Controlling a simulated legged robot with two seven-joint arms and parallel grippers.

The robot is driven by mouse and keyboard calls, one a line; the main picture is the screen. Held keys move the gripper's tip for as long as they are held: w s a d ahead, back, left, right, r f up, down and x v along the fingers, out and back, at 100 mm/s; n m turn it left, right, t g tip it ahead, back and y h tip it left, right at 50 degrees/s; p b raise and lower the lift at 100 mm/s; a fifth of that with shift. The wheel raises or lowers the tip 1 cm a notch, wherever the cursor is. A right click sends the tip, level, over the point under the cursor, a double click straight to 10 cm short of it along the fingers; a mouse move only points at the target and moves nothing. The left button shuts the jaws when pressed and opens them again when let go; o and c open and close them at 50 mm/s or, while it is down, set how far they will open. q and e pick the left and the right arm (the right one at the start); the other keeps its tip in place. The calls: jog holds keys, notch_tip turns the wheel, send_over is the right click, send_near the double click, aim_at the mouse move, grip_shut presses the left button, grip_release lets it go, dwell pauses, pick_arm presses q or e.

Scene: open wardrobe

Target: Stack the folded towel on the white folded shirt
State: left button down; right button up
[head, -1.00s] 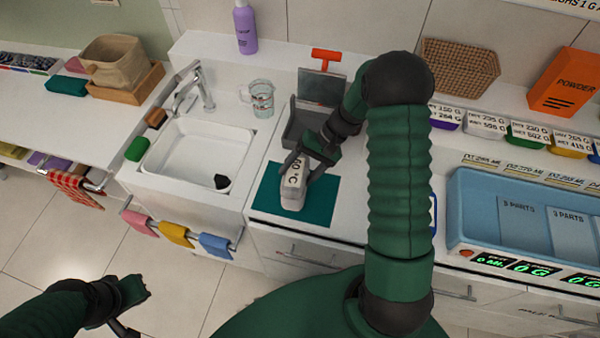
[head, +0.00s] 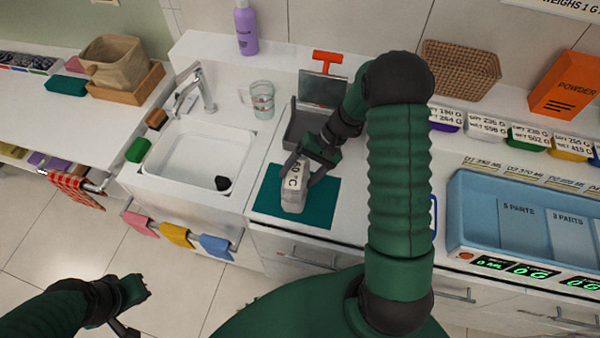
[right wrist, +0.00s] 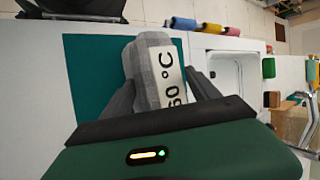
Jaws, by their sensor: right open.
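No white folded shirt can be made out in these frames. A grey block-like item (head: 292,198) with a white "60 °C" label stands on a teal mat (head: 322,205) on the counter; I cannot tell whether it is a folded towel. It also shows in the right wrist view (right wrist: 148,58). My right gripper (head: 308,172) is open, with one finger on each side of the grey item; contact is unclear. Its fingers show in the right wrist view (right wrist: 160,95), partly beside the item. My left gripper (head: 132,300) is low at the left, over the floor, away from the counter.
A white sink (head: 195,155) with a tap lies left of the mat. A grey tray-like holder (head: 305,125) stands behind the mat and a glass jug (head: 262,98) behind the sink. Coloured cloths (head: 175,235) hang on the front rail. A blue tray (head: 480,215) is at right.

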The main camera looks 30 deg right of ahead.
aim_at(300, 173)
jog(key=shift+o, duration=0.9)
jog(key=shift+w+r+p, duration=0.2)
jog(key=shift+r+p, duration=0.6)
jog(key=shift+r, duration=0.2)
jog(key=r+p, duration=0.1)
jog(key=r, duration=0.1)
jog(key=r+p, duration=0.2)
jog(key=r, duration=0.1)
jog(key=shift+s+a+r+p, duration=0.1)
jog(key=shift+s+r+p, duration=0.2)
jog(key=shift+p, duration=0.1)
pick_arm(q)
jog(key=r, duration=0.5)
jog(key=shift+w+r, duration=0.3)
jog(key=shift+r, duration=0.05)
pick_arm(e)
jog(key=shift+w+f, duration=0.1)
jog(key=shift+w, duration=0.05)
pick_arm(q)
jog(key=shift+d, duration=0.15)
pick_arm(e)
jog(key=shift+d, duration=0.2)
